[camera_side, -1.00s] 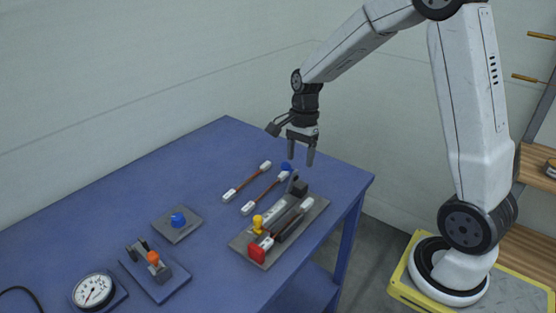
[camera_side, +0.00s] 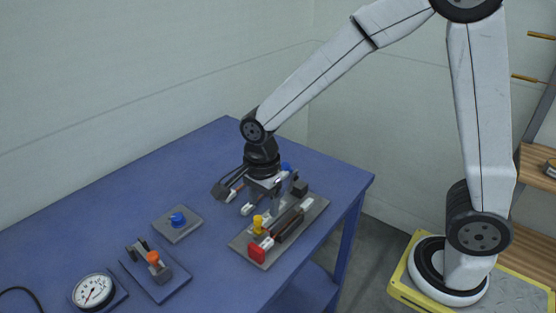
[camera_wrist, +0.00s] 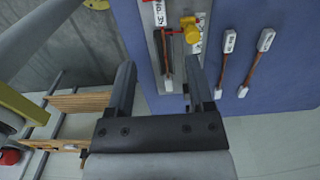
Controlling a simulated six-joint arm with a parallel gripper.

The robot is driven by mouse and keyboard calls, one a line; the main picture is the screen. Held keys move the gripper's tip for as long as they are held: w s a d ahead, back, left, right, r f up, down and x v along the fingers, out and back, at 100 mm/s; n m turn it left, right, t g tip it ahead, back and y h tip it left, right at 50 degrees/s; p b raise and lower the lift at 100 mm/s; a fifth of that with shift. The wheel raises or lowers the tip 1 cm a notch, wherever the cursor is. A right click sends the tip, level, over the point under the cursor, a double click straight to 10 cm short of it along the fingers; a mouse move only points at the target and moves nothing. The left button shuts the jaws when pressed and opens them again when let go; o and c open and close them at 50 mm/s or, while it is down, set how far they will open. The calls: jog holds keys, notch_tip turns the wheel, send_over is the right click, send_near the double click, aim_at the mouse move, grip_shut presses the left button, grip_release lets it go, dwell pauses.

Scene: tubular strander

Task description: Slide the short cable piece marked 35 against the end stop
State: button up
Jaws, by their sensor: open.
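A short cable piece with white end blocks (camera_side: 307,204) lies lengthwise in the grey fixture (camera_side: 318,212). It also shows in the wrist view (camera_wrist: 168,84), with its near end between my fingers as seen from above. A red block (camera_side: 257,251), which looks like the end stop, stands at the fixture's front end. My gripper (camera_side: 266,206) is open and empty, low over the fixture's left side. Its fingers (camera_wrist: 161,66) are apart, and contact with the piece cannot be told.
A yellow knob (camera_side: 258,222) stands on the fixture, with a dark block (camera_side: 300,188) at its back end. Two similar cable pieces (camera_wrist: 229,42) (camera_wrist: 265,40) lie on the blue table. A blue-knob plate (camera_side: 178,219), an orange-knob device (camera_side: 153,258) and a gauge (camera_side: 92,290) stand left.

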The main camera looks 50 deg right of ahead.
send_over(265, 243)
jog(key=shift+f, duration=2.35)
jog(key=shift+f, duration=3.9)
jog(key=shift+c, duration=0.2)
grip_shut()
jog(key=shift+o, duration=0.2)
grip_release()
jog(key=shift+r, duration=0.2)
jog(key=shift+r, duration=3.75)
